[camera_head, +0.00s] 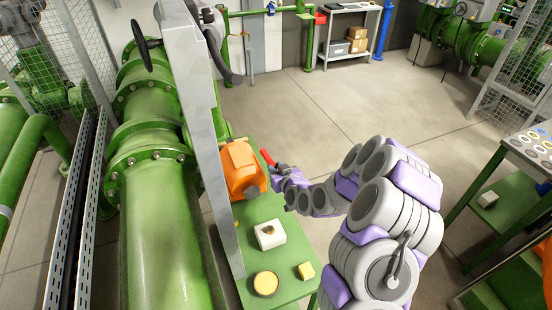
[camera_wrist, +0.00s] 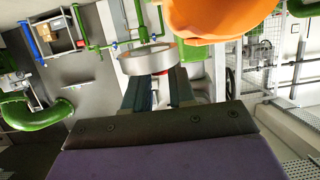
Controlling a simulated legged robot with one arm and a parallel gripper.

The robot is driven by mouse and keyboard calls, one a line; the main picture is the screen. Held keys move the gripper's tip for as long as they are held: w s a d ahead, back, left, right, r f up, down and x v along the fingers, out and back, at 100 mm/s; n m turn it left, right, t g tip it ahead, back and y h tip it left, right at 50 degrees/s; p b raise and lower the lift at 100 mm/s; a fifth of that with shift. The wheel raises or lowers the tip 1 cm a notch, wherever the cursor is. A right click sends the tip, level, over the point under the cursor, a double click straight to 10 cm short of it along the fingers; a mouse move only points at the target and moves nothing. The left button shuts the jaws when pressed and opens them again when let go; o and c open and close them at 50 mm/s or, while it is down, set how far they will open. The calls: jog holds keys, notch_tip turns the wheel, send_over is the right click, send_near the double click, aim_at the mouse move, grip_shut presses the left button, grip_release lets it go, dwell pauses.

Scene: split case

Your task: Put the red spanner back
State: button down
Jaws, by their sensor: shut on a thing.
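My gripper (camera_head: 279,169) is shut on the red spanner (camera_head: 267,158). Its red end sticks out up and to the left of my gripper, beside the orange housing (camera_head: 241,168). In the wrist view, a little red of the spanner (camera_wrist: 161,73) shows between the two dark fingers of my gripper (camera_wrist: 157,88). A pale grey curved band (camera_wrist: 160,59) crosses just beyond the fingertips there; I cannot tell what it belongs to. Most of the spanner is hidden by the fingers. The orange housing (camera_wrist: 205,15) is close above and right in the wrist view.
A green table (camera_head: 236,211) carries a white block with a hole (camera_head: 270,234), a round yellow-topped piece (camera_head: 266,284) and a yellow block (camera_head: 305,271). A grey post (camera_head: 205,130) stands left of it. Another table with a panel of coloured rings (camera_head: 535,145) is at right.

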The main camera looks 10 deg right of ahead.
jog(key=f, duration=0.4)
jog(key=shift+s+a, duration=0.1)
jog(key=shift+a, duration=0.1)
jog(key=shift+d+f+b, duration=0.2)
jog(key=shift+f+b, duration=1.4)
jog(key=shift+f, duration=2.05)
jog(key=shift+f, duration=0.5)
jog(key=c, duration=0.9)
grip_release()
jog(key=shift+o, duration=0.2)
jog(key=shift+s, duration=0.2)
jog(key=shift+p+v, duration=0.45)
jog(key=shift+v, duration=2.4)
jog(key=shift+s, duration=0.1)
